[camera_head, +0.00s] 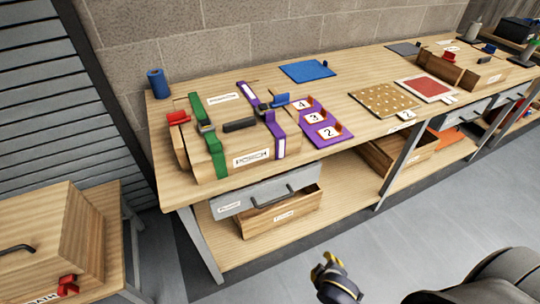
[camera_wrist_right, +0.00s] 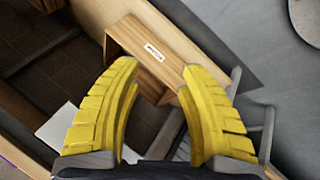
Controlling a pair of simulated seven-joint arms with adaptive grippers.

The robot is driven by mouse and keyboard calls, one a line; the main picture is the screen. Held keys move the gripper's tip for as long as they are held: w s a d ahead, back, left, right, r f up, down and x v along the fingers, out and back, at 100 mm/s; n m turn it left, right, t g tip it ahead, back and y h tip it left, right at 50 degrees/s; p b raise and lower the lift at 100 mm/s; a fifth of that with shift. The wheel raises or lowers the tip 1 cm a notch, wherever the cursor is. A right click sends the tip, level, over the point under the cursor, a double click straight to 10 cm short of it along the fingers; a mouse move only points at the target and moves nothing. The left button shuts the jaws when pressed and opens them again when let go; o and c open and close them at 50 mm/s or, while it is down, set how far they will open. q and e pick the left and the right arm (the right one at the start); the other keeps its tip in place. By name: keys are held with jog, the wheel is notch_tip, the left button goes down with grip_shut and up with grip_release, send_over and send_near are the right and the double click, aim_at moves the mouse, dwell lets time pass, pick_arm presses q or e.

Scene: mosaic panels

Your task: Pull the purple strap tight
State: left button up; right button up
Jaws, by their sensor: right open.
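The purple strap (camera_head: 279,146) runs over the right part of a wooden box (camera_head: 205,174) labelled PORCH, on the bench. It shows in two stretches, one at the box's back and one hanging down its front. I cannot tell how tight the strap is. My right gripper (camera_head: 328,263) is low in front of the bench, well apart from the strap. In the right wrist view its yellow fingers (camera_wrist_right: 158,95) are spread with nothing held between them. My left gripper is not in view.
A purple numbered board (camera_head: 321,135) lies close to the box's right. A grey drawer (camera_head: 262,190) and a wooden crate (camera_head: 285,216) are below. Open floor lies in front.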

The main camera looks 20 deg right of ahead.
jog(key=w+r+m+t, duration=0.15)
jog(key=w+r, duration=0.25)
jog(key=r, duration=0.4)
jog(key=w+r+t, duration=0.2)
jog(key=w+r, duration=0.2)
jog(key=r, duration=0.3)
jog(key=m+t+y, duration=0.4)
jog(key=t+y, duration=0.1)
jog(key=t, duration=0.3)
send_near(271, 113)
jog(key=w, duration=0.3)
jog(key=w+a, duration=0.1)
jog(key=w, duration=0.6)
jog(key=shift+w+a, duration=0.2)
jog(key=shift+w, duration=0.1)
grip_shut()
